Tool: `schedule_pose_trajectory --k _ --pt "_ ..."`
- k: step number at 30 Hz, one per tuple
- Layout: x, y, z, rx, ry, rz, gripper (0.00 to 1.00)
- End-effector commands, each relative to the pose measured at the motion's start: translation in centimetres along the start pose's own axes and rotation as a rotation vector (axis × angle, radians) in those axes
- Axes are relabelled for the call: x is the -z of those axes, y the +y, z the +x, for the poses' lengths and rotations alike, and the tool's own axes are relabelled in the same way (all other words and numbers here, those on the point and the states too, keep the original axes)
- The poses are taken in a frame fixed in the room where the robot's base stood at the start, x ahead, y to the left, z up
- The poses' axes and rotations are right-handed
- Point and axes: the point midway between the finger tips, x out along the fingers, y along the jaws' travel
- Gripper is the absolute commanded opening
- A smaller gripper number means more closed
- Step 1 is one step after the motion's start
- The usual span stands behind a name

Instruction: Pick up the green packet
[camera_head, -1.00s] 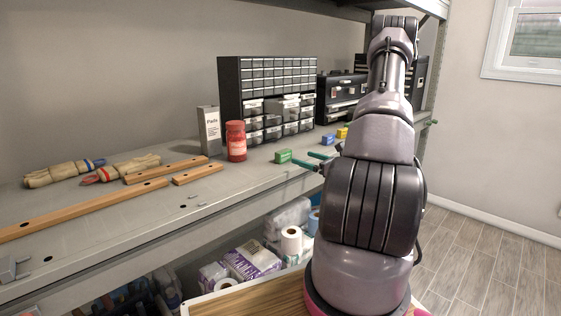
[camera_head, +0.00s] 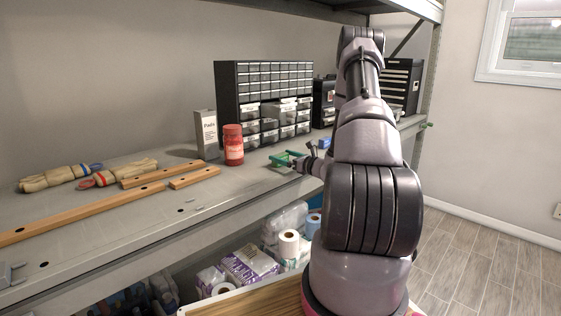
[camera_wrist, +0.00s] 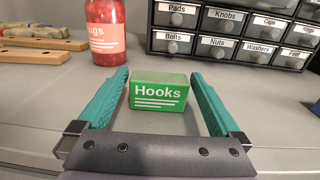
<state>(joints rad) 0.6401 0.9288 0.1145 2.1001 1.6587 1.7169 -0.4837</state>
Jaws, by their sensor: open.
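The green packet (camera_wrist: 158,92), labelled "Hooks", stands upright on the grey shelf. In the wrist view it sits between the two teal fingers of my gripper (camera_wrist: 160,95). The fingers are open, with a gap on each side of the packet. In the head view my gripper (camera_head: 287,159) is low over the shelf. The green packet (camera_head: 281,158) is partly hidden by the fingers there.
A red jar (camera_head: 233,145) and a grey-white box (camera_head: 206,134) stand left of the packet. A black drawer cabinet (camera_wrist: 236,32) stands behind. Wooden bars (camera_head: 80,213) and gloves (camera_head: 60,177) lie farther left. A blue box (camera_head: 324,143) is to the right.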

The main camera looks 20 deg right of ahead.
Motion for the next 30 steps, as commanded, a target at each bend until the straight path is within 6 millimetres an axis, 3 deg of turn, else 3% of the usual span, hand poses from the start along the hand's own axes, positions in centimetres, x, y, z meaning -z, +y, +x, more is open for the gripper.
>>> schedule_pose_trajectory --k 4,5,9,11,22,30 --pt "0.0 0.0 0.0 0.000 0.000 0.000 1.00" --pt "0.0 0.0 0.0 0.000 0.000 0.000 0.96" --pt "0.0 0.0 0.0 0.000 0.000 0.000 0.43" --pt "0.0 0.0 0.0 0.000 0.000 0.000 0.20" --pt "-1.0 -0.1 0.0 0.000 -0.001 -0.001 0.20" --pt "-6.1 0.0 0.0 -0.001 -0.003 -0.006 0.20"
